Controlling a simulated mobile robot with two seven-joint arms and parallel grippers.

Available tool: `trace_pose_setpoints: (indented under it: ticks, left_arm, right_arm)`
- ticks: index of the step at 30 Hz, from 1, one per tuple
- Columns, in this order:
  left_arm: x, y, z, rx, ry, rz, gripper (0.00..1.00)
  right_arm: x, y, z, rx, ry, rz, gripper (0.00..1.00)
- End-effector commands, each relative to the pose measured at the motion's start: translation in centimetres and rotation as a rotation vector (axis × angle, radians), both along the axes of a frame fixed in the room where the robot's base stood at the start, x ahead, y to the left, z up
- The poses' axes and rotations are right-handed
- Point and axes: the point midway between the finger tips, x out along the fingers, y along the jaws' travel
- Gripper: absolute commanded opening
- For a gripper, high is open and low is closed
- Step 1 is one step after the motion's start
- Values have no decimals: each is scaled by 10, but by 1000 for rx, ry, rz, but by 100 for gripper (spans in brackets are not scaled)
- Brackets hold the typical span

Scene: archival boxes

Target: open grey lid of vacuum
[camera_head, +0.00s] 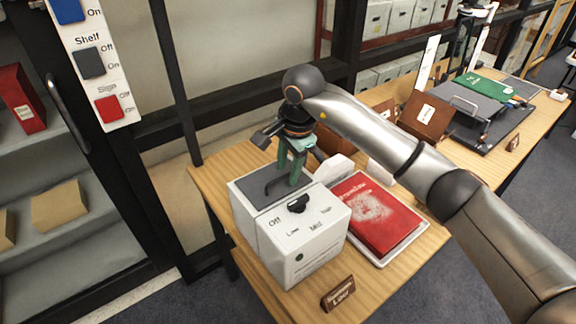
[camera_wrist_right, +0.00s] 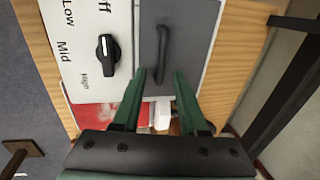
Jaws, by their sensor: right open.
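The vacuum (camera_head: 296,243) is a white box on the wooden table, with a black dial (camera_head: 298,203) on its front part; the dial also shows in the right wrist view (camera_wrist_right: 108,55). Its grey lid (camera_head: 249,187) lies flat and closed on top, behind the dial, and carries a dark curved handle (camera_wrist_right: 161,52). My right gripper (camera_head: 288,178), with green fingers, is over the lid near the handle. In the right wrist view its fingers (camera_wrist_right: 157,75) are apart, with the handle's near end between or just beyond their tips; contact cannot be told. My left gripper is not in view.
A red book (camera_head: 376,212) lies on a white tray right of the vacuum. A small wooden sign (camera_head: 338,293) stands at the table's front edge. A shelf cabinet with a switch panel (camera_head: 91,62) is on the left. A second table with a dark tray (camera_head: 478,118) is behind.

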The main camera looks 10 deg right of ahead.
Motion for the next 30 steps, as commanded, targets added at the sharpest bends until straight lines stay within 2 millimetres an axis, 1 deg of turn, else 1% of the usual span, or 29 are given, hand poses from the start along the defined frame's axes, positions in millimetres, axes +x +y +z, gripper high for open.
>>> trace_pose_setpoints:
  ticks: [3, 4, 12, 15, 30]
  left_arm:
    - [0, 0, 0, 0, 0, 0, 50]
    - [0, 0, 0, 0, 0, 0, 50]
    - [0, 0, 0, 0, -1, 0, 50]
    - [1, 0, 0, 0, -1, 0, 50]
    - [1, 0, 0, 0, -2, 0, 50]
  right_arm:
    - [0, 0, 0, 0, 0, 0, 42]
    - [0, 0, 0, 0, 0, 0, 40]
    - [0, 0, 1, 0, 0, 0, 10]
    - [0, 0, 1, 0, 0, 0, 0]
    - [0, 0, 1, 0, 0, 0, 0]
